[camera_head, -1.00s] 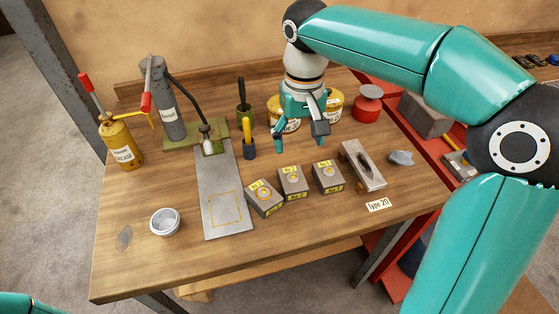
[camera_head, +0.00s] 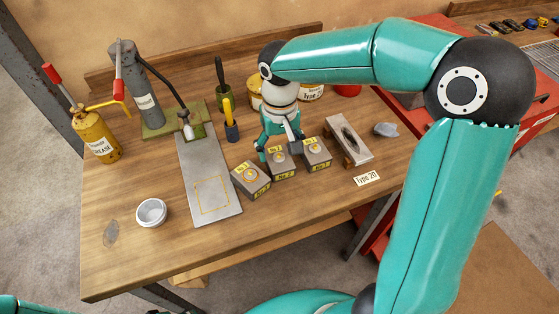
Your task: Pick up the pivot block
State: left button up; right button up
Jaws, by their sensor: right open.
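Three grey blocks with yellow labels and round brass-coloured tops stand in a row near the table's middle: a left block (camera_head: 251,182), a middle block (camera_head: 281,167) and a right block (camera_head: 316,153). The pictures do not make clear which is the pivot block; the label print is too small to read surely. My right gripper (camera_head: 279,146) is open and points down at the middle block, its fingers low at the block's back part. I cannot tell whether they touch it. My left gripper is out of view; only a teal piece of arm shows at the bottom left.
A grey plate (camera_head: 211,200) with a yellow outlined square lies left of the blocks. A slotted piece (camera_head: 349,141) rests on wooden supports at right, by a "Type 20" card (camera_head: 367,179).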

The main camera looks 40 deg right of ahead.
aim_at(279, 154)
jog(key=f, duration=0.5)
jog(key=shift+w+p, duration=0.25)
jog(key=shift+p, duration=0.05)
jog(key=shift+c, duration=0.3)
jog(key=shift+d+r, duration=0.1)
grip_shut()
